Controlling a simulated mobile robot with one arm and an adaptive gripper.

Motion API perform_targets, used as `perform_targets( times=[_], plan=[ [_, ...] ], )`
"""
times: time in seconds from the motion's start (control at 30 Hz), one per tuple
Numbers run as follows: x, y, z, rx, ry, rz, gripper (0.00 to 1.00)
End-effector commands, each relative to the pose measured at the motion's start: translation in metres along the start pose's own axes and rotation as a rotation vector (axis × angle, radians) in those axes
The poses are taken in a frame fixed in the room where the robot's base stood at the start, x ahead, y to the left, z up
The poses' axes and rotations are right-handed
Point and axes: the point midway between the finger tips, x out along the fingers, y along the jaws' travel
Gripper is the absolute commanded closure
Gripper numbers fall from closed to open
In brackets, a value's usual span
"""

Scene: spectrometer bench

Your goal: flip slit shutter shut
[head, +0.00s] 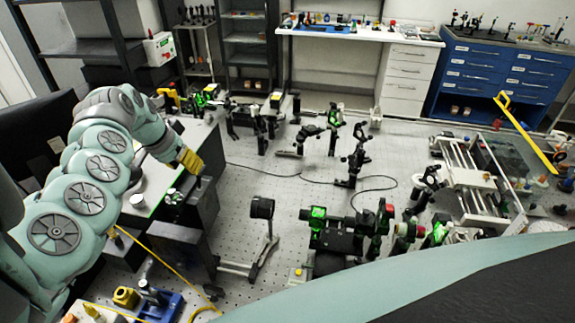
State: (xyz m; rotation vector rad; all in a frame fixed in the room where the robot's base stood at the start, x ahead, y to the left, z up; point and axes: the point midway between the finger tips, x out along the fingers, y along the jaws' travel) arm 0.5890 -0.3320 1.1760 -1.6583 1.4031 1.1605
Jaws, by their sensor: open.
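My teal arm reaches in from the left of the head view and bends down at the wrist. My gripper (194,170) is at its end, close to a yellow piece and the dark box-shaped instrument (203,205) on the left of the bench. Its fingers blend into the dark parts there, so I cannot tell whether they touch anything. It is open. I cannot pick out the slit shutter with certainty; the wrist and gripper partly cover the instrument's upper side.
The perforated bench (255,185) carries a black post-mounted optic (262,208), green-lit optics (318,213) and a rail assembly (470,180). A long yellow bar (527,135) slants at the right. A cable crosses the middle. Blue drawers (490,70) stand behind.

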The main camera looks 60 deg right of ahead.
Motion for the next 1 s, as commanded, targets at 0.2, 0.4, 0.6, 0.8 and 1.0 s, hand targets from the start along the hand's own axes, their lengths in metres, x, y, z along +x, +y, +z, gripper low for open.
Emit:
perform_targets(
  times=[0.2,0.4,0.6,0.8,1.0],
  plan=[
    [0.021,0.002,0.001,0.002,-0.005,0.004,0.58],
    [0.042,0.002,0.001,0.000,-0.005,0.004,0.58],
    [0.060,0.004,0.001,0.003,-0.005,0.007,0.58],
    [0.067,0.003,0.001,-0.001,-0.005,0.007,0.58],
    [0.068,0.003,0.001,-0.002,-0.002,0.007,0.58]
  ],
)
